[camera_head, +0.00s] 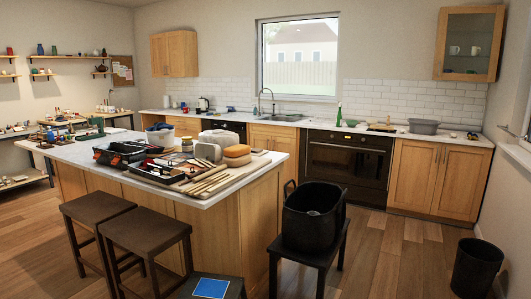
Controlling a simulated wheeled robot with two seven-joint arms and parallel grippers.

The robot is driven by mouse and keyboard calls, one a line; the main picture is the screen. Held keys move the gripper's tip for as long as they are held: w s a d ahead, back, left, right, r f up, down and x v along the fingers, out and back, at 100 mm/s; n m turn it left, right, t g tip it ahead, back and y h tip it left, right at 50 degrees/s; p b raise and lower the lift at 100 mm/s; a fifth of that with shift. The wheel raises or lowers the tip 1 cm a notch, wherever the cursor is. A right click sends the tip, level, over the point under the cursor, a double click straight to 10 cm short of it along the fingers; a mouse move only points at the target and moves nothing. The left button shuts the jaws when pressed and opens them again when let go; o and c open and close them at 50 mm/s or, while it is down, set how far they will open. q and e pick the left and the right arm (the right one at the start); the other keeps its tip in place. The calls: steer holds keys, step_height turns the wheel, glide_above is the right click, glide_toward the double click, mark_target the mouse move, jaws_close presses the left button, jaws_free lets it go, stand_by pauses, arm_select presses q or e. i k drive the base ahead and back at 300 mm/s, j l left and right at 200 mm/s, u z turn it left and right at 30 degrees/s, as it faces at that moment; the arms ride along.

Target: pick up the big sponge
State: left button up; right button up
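Two orange-brown rounded pieces that look like sponges lie at the right end of the kitchen island's top (255,172). The upper sponge (237,150) rests on the lower sponge (237,161). The lower one looks slightly larger, but I cannot tell for sure which is the big sponge. Grey block-like items (210,148) sit directly to their left. Neither of my grippers is in view.
A tool tray (165,172) and several wooden tools (205,182) crowd the island's front edge. Dark stools (145,232) stand before it. A black bin (313,213) sits on a stool at right; another bin (477,266) is on the floor. Floor at right is open.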

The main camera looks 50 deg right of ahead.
mark_target(237, 150)
steer(key=z, duration=1.5)
